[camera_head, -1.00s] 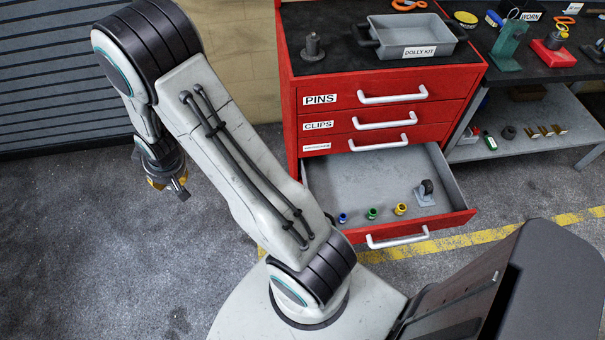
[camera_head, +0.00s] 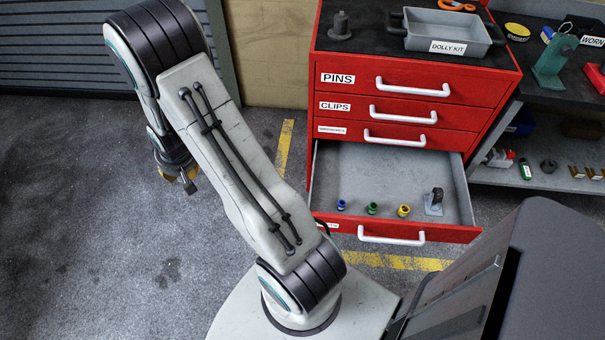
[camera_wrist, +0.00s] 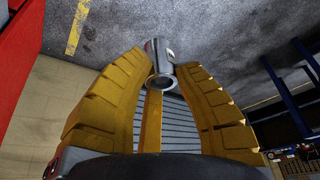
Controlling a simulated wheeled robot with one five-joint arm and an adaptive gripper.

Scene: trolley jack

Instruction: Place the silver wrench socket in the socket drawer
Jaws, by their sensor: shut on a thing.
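My gripper (camera_wrist: 158,75) has its yellow fingers shut on the silver wrench socket (camera_wrist: 157,50) at their tips in the wrist view. The open bottom drawer (camera_head: 390,175) of the red cabinet is the only one pulled out. It holds a blue socket (camera_head: 341,205), a green socket (camera_head: 372,208) and a yellow socket (camera_head: 404,211) in a row, with a grey caster (camera_head: 434,202) to their right. Its front label is mostly hidden.
The red cabinet (camera_head: 400,60) has shut PINS and CLIPS drawers. A grey DOLLY KIT tray (camera_head: 445,32) and a dark grey part (camera_head: 340,25) stand on top. A shelf bench (camera_head: 545,175) is at the right. The drawer's back half is bare.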

